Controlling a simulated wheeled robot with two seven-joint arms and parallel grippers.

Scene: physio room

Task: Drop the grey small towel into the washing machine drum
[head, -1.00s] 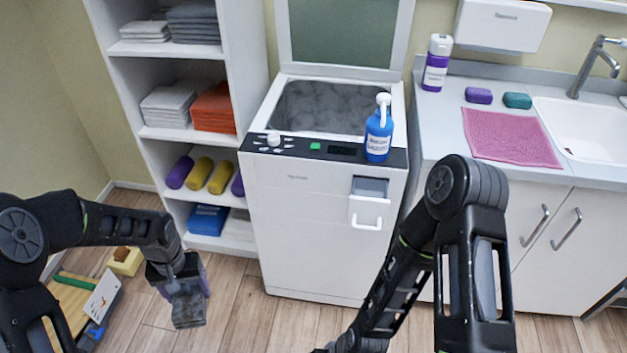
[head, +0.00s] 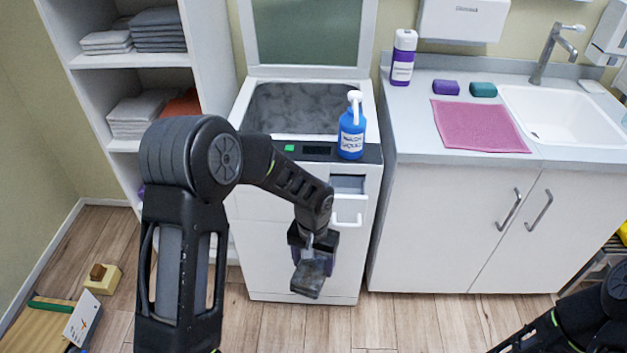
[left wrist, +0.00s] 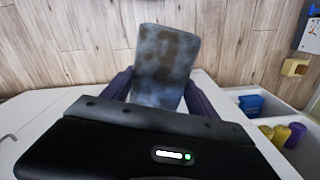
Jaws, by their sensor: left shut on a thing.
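The grey small towel (head: 309,277) hangs folded from my left gripper (head: 313,256), which is shut on it in front of the washing machine (head: 290,262), below its top. The towel also shows in the left wrist view (left wrist: 166,62), between the purple fingers (left wrist: 160,92). The machine's lid (head: 307,32) stands raised. The drum (head: 297,106) is open at the top and looks grey and mottled inside. My right arm shows at the lower right of the head view, but its gripper is out of the picture.
A blue wash liquid bottle (head: 351,132) stands on the machine's front right top edge. A shelf unit (head: 204,55) with folded towels is left of the machine. The counter (head: 408,125) with a pink cloth (head: 479,126) and sink is right. A yellow block (head: 103,280) lies on the floor.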

